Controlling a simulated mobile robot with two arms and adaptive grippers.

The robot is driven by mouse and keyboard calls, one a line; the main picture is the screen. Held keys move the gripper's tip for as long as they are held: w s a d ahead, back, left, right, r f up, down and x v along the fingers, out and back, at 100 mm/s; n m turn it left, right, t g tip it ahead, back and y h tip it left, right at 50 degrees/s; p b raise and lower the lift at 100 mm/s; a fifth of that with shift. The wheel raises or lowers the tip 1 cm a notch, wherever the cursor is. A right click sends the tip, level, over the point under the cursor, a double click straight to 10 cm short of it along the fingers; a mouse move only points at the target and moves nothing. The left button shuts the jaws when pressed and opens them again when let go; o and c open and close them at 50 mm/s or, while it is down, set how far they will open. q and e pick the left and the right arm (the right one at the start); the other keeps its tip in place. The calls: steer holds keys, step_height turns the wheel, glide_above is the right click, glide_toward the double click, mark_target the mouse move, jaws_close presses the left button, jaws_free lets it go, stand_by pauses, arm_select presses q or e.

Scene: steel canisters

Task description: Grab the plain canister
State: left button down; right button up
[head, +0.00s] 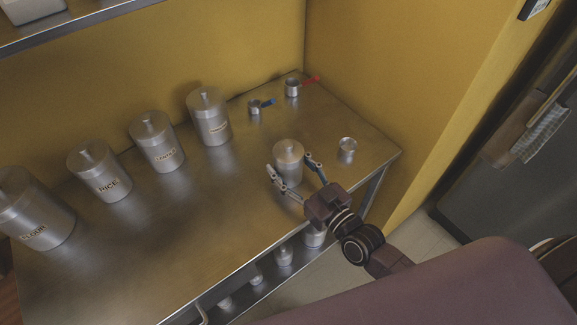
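The plain canister (288,152) is a small steel one with a lid and a knob and no label that I can see. It stands upright on the steel table (215,215), right of the labelled canisters. My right gripper (289,164) reaches in from the lower right with its fingers spread, one on each side of the plain canister. The fingertips look very close to its sides, but I cannot tell whether they touch. The canister's lower front is partly hidden by the gripper. My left gripper is not in view.
Labelled canisters line the back: one reading FLOUR (32,212), RICE (100,172), and two others (156,143) (209,117). Cups with blue (255,108) and red (293,88) handles and a small cup (347,147) stand right. A yellow wall (380,70) bounds the table.

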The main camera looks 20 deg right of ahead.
steer(key=c, duration=1)
steer(key=shift+o, duration=0.2)
steer(key=shift+r, duration=0.15)
